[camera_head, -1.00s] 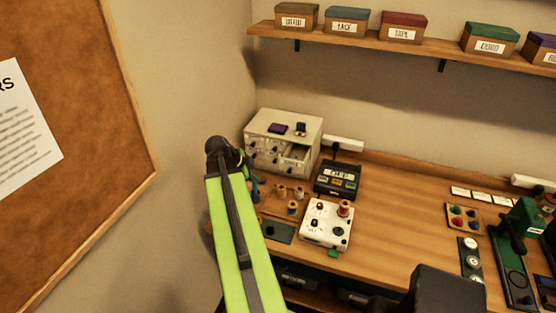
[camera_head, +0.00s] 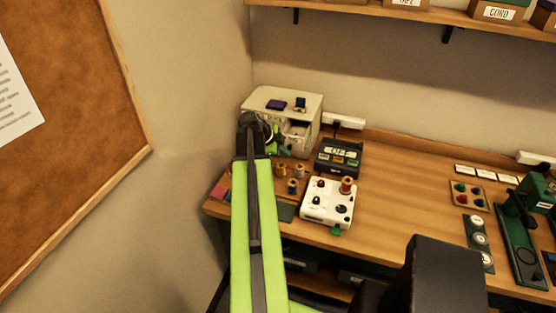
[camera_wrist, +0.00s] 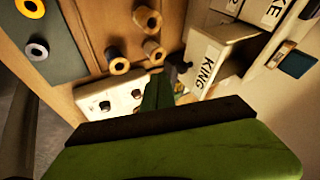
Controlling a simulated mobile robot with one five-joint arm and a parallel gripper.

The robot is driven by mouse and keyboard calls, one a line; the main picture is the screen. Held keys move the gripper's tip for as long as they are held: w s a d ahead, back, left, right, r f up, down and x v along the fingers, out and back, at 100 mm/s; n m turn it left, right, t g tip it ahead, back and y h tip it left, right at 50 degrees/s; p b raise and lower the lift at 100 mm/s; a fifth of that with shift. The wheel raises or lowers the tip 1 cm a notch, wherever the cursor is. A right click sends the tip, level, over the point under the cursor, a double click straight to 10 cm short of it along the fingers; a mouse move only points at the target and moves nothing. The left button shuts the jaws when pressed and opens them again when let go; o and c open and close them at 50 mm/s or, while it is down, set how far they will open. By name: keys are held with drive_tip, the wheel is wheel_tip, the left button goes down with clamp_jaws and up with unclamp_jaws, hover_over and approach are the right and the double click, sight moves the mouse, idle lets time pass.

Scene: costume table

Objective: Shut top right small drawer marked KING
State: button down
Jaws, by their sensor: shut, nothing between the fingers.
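The white drawer cabinet (camera_head: 312,108) stands at the back left of the table, and my arm covers much of its front. Its KING drawer (camera_head: 298,132) sticks out at the upper right. My gripper (camera_head: 276,142) is in front of the cabinet, close to the open drawer. In the wrist view my green gripper (camera_wrist: 163,90) is shut and empty, beside the drawer's label end. I cannot tell whether it touches the drawer.
Thread spools (camera_head: 292,186) stand in front of the cabinet. A dark box with a display (camera_head: 339,157) and a white box with knobs (camera_head: 328,203) stand to the right. Two small items (camera_head: 276,105) lie on the cabinet top. A wall is close on the left.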

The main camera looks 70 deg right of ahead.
sight(297, 133)
drive_tip(key=shift+w+d+r, duration=0.1)
drive_tip(key=shift+w+d, duration=0.1)
drive_tip(key=shift+d, duration=0.85)
drive_tip(key=shift+d, duration=0.1)
drive_tip(key=d, duration=1.1)
drive_tip(key=shift+w+d, duration=0.2)
drive_tip(key=shift+w, duration=0.2)
drive_tip(key=shift+d, duration=0.4)
drive_tip(key=shift+d+r, duration=0.1)
